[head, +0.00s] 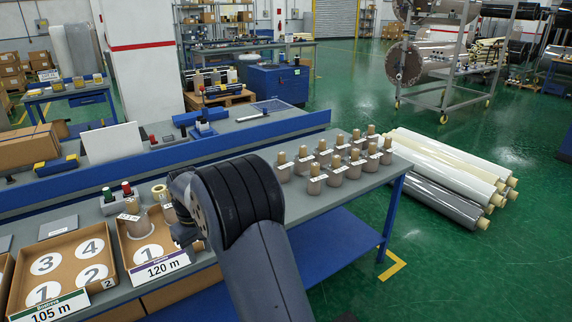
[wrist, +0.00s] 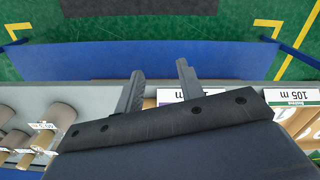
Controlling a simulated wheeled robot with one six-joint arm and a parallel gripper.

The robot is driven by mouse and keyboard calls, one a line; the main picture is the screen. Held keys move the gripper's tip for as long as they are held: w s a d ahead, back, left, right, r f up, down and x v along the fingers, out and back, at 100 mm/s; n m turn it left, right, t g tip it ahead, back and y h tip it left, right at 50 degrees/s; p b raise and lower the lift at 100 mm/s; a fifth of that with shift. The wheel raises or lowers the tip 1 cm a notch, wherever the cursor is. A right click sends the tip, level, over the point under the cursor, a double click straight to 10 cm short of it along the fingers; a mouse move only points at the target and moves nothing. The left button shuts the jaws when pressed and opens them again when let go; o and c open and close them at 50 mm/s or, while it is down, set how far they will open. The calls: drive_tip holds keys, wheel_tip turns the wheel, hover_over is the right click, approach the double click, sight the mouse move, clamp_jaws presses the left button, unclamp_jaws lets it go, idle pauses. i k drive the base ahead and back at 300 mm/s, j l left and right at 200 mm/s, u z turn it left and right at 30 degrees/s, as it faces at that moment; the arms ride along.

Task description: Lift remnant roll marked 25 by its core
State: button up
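Several short wrapped remnant rolls stand upright in rows on the grey bench, each with a tan core sticking up and a small white label, such as one roll (head: 316,185) at the front. The label numbers are too small to read, so I cannot tell which is marked 25. Labelled rolls (wrist: 61,116) also show at the left of the wrist view.
The "120 m" box (head: 128,262) and the "105 m" box (head: 62,232), with numbered circles, sit on the left of the bench. A blue rail (head: 165,157) runs behind. Long rolls (head: 445,165) lie on the floor at right.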

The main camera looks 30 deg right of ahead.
sight(281, 166)
drive_tip(key=i+l, duration=0.2)
drive_tip(key=l, duration=0.2)
drive_tip(key=i+l, duration=0.25)
drive_tip(key=l, duration=0.15)
drive_tip(key=i+l, duration=0.2)
drive_tip(key=l, duration=0.2)
drive_tip(key=i+l, duration=0.2)
drive_tip(key=l, duration=0.2)
drive_tip(key=i+l, duration=0.2)
drive_tip(key=l, duration=0.15)
drive_tip(key=i+l, duration=0.25)
drive_tip(key=l, duration=0.15)
drive_tip(key=i+l, duration=0.2)
drive_tip(key=l, duration=0.2)
